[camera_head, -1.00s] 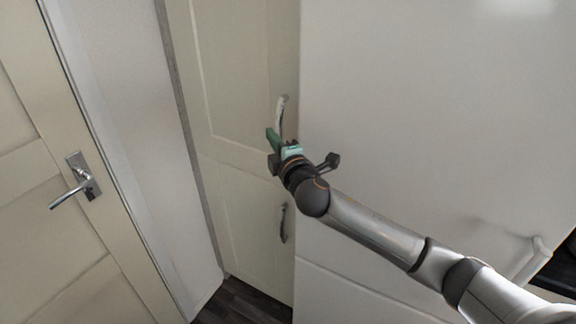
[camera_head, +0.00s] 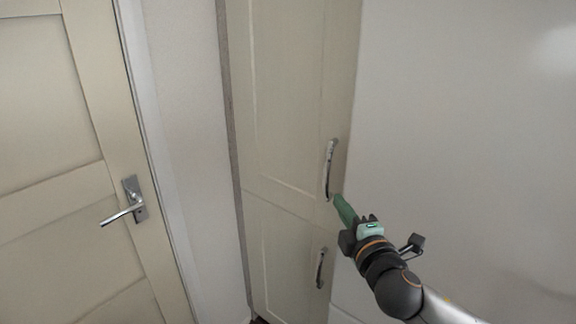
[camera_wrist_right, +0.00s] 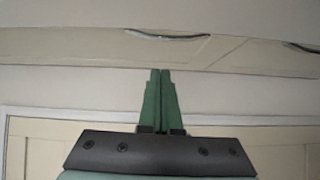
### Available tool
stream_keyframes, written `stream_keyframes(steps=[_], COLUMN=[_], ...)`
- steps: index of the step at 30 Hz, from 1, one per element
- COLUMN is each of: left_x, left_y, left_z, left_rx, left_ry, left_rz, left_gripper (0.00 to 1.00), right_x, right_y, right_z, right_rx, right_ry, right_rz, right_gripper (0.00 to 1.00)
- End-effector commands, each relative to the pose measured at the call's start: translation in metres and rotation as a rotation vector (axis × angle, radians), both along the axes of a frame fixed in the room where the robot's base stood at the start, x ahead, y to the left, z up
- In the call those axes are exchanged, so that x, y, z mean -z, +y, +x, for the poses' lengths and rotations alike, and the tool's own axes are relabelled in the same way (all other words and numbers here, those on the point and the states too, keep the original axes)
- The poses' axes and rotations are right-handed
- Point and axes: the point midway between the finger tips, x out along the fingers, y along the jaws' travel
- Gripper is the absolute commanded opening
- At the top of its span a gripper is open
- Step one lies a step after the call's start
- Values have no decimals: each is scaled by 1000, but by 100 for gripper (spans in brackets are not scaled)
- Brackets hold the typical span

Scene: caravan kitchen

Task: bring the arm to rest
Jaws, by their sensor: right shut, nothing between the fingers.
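My right gripper (camera_head: 340,202) reaches in from the lower right in the head view, in front of the tall cream cupboard. Its green fingers are shut with nothing between them, and they also show pressed together in the right wrist view (camera_wrist_right: 160,75). In the head view the fingertips appear just below the upper cupboard handle (camera_head: 330,170); I cannot tell whether they touch it. In the wrist view the handles lie beyond the fingertips. My left gripper is not in view.
The cupboard's upper door (camera_head: 285,90) and lower door (camera_head: 285,255) look shut. A lower handle (camera_head: 320,268) is left of my wrist. A room door with a lever handle (camera_head: 125,212) stands at the left. A large pale panel (camera_head: 460,130) fills the right.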

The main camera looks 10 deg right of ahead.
Motion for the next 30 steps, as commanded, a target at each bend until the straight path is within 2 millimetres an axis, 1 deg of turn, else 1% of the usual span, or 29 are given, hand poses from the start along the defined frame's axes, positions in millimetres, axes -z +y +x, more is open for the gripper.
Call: stream_keyframes(steps=[2,5,8,9,11,12,14,15,17,18,20,21,24,27,30], left_x=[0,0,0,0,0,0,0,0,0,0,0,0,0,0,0], left_y=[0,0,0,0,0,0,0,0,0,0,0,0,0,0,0], left_z=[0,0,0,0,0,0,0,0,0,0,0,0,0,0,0], left_rx=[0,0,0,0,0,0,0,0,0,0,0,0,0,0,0], left_ry=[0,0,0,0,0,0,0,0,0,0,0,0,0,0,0], left_rz=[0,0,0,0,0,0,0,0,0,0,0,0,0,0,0], left_gripper=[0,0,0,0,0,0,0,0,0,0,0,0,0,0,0], right_x=[6,34,84,109,145,169,203,225,256,276,302,317,346,364,373], right_y=[1,8,20,26,34,39,46,50,55,58,61,62,64,64,63], right_z=[-1,-5,-17,-24,-39,-51,-71,-86,-110,-127,-154,-171,-210,-238,-253], right_rx=[-3,-20,-40,-44,-41,-33,-12,9,48,81,137,178,273,347,389], right_ry=[13,72,180,233,313,364,437,484,547,587,637,663,711,732,740], right_rz=[14,86,231,306,428,511,637,721,847,931,1048,1121,1267,1363,1415], right_gripper=[0,0,0,0,0,0,0,0,0,0,0,0,0,0,0])
